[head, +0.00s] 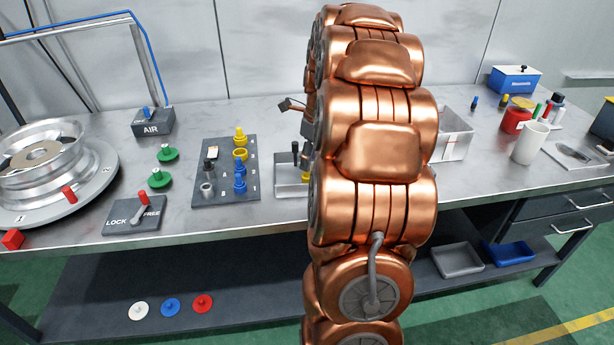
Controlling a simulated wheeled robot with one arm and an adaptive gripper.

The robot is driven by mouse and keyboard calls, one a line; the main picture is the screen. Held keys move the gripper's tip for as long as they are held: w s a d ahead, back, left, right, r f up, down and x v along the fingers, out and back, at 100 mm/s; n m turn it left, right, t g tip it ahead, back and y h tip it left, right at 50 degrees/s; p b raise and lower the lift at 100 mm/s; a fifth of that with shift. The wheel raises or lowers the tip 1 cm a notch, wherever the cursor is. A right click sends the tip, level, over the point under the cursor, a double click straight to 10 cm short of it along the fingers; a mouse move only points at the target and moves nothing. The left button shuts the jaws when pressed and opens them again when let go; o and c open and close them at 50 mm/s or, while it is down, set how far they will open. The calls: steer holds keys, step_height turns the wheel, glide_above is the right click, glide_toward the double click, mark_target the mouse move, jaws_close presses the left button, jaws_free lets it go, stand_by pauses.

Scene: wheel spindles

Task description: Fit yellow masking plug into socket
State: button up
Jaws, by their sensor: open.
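A yellow plug (240,136) stands upright near the far edge of a dark board on the bench. Just in front of it is a yellow ring-shaped socket (240,154) that looks open at the top. The plug appears behind the socket, not in it. My gripper (300,156) is partly hidden behind my copper arm. Its dark fingers show above a grey metal bin, right of the board and apart from the yellow plug. It looks open, and I see nothing held, though much of it is covered.
The dark board (222,193) also carries blue parts (239,180), a dark plug (210,165) and a grey socket (207,190). A grey bin (290,188) stands beside it. Left are green knobs (166,153), a LOCK/FREE lever box (134,217) and a wheel (42,165).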

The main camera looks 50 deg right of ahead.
mark_target(307, 175)
steer(key=f, duration=0.2)
steer(key=w+f, duration=0.1)
steer(key=f, duration=0.1)
steer(key=shift+a+f+p, duration=0.1)
steer(key=shift+a+p, duration=0.15)
steer(key=shift+p, duration=0.15)
steer(key=shift+c, duration=0.3)
steer(key=c, duration=0.6)
